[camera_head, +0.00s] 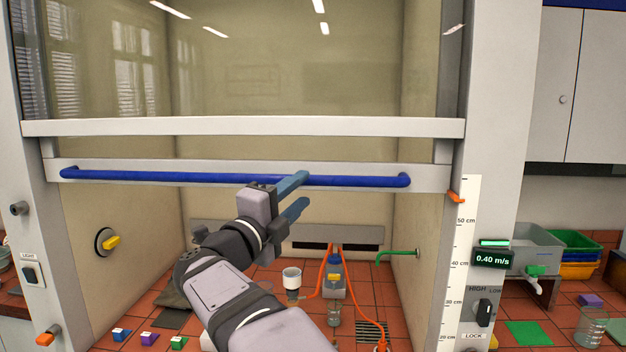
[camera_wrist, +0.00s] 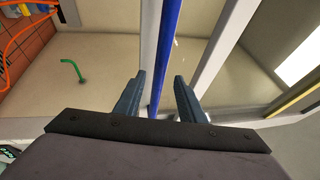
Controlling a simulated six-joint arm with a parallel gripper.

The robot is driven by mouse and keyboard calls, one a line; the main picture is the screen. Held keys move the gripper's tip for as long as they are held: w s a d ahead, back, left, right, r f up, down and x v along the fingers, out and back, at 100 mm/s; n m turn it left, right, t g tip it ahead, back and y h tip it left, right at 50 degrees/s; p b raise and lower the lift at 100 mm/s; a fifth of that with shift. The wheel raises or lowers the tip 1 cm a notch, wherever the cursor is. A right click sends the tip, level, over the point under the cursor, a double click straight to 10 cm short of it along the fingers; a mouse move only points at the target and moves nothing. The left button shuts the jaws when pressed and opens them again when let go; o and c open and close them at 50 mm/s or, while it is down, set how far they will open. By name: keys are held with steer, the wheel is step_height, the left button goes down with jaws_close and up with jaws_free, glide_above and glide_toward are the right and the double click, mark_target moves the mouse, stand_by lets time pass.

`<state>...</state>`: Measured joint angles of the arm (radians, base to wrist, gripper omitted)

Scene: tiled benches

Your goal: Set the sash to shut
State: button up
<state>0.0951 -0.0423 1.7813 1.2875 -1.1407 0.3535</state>
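The sash (camera_head: 250,127) of the fume hood is a glass pane with a pale frame. It stands raised, with a wide opening below it. A long blue handle bar (camera_head: 130,175) runs along its lower rail. The orange pointer (camera_head: 456,197) at the right post stands above the 50 cm mark of the scale (camera_head: 458,270). My gripper (camera_head: 300,194) is at the bar, right of its middle, with its fingers apart. In the wrist view, the blue bar (camera_wrist: 167,50) passes between the open fingers (camera_wrist: 157,88), nearer the left one. I cannot tell whether a finger touches it.
Inside the hood, a bottle (camera_head: 333,277), a white cup (camera_head: 292,279) and orange tubing stand on red tiles. Small coloured blocks (camera_head: 150,338) lie at the front left. A display (camera_head: 492,260) reading 0.40 m/s and a knob (camera_head: 484,313) are on the right post.

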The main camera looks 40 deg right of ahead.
mark_target(310, 183)
steer(key=p+x, duration=0.3)
steer(key=x, duration=0.3)
steer(key=shift+w+d, duration=0.1)
steer(key=shift+d, duration=0.15)
steer(key=shift+c, duration=0.5)
jaws_close()
